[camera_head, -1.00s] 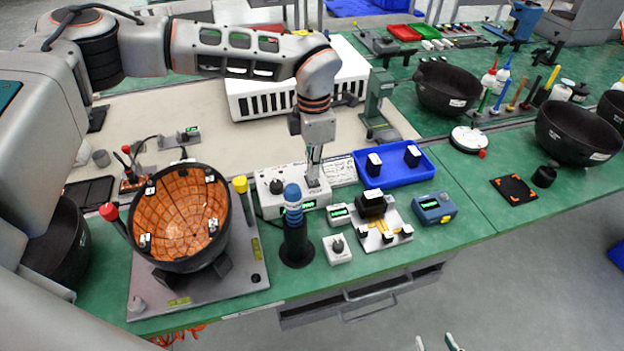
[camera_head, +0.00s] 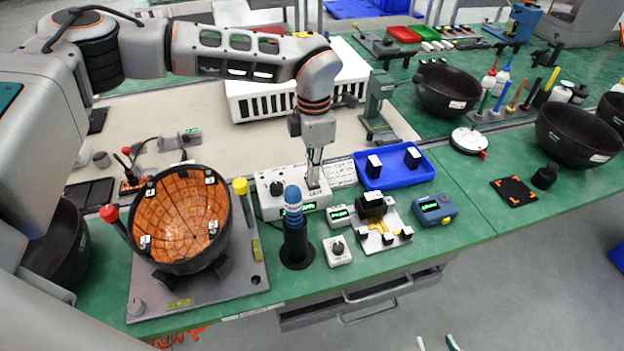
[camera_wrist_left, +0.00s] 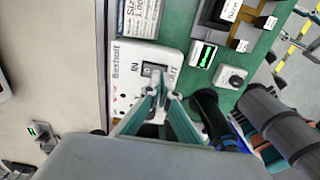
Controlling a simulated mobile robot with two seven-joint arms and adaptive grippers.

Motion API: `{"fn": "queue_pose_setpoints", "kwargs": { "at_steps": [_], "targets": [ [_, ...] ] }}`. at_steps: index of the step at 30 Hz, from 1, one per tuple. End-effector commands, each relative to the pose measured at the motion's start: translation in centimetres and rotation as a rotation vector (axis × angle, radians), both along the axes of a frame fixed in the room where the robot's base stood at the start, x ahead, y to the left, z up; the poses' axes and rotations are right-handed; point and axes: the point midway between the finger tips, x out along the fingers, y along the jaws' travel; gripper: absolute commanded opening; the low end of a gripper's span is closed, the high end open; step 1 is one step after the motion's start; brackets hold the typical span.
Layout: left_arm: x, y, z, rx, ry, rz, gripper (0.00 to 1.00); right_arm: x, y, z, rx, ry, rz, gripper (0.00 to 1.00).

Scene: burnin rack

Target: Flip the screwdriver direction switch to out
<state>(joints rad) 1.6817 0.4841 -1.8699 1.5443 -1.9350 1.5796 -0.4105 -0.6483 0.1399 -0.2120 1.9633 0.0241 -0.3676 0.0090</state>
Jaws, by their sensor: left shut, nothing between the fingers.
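The white control box (camera_head: 268,203) stands on the bench with a black knob and a green display. In the left wrist view the box (camera_wrist_left: 122,84) shows the word IN beside a dark switch (camera_wrist_left: 150,70). The switch's position is too small to tell. My left gripper (camera_head: 313,184) points down at the box top; its fingers (camera_wrist_left: 162,88) are shut and empty, close beside the switch. Whether they touch it I cannot tell. They hide part of the panel. A blue-handled tool (camera_head: 292,205), probably the screwdriver, stands in a black holder. My right gripper (camera_head: 436,342) shows only as two separated tips.
A black bowl with orange lining (camera_head: 180,220) sits on a fixture to the left. A blue tray (camera_head: 398,180) lies right of the box. Small meters (camera_head: 337,250) and a fixture (camera_head: 384,238) stand in front.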

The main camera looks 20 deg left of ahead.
Motion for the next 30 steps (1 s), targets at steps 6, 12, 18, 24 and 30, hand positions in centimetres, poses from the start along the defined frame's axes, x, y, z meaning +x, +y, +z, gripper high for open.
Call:
{"fn": "queue_pose_setpoints", "kwargs": {
  "at_steps": [6,12,18,24,30],
  "targets": [
    [0.0,0.0,0.0,0.000,0.000,0.000,0.00,0.0,0.0,0.0,0.000,-0.001,0.000,0.40],
    [0.0,0.0,-0.2,0.000,0.000,0.000,0.00,0.0,0.0,-0.1,0.000,0.000,0.000,0.40],
    [0.0,0.0,-0.5,0.000,0.000,0.000,0.00,0.0,0.0,-0.2,0.000,0.001,0.001,0.40],
    [0.0,0.0,-0.8,0.000,0.000,0.000,0.00,-0.1,0.0,-0.5,0.000,0.003,0.000,0.40],
    [0.0,0.0,-1.0,0.000,0.000,0.000,0.00,-0.2,0.0,-0.7,-0.001,0.005,0.001,0.40]
  ]
}}
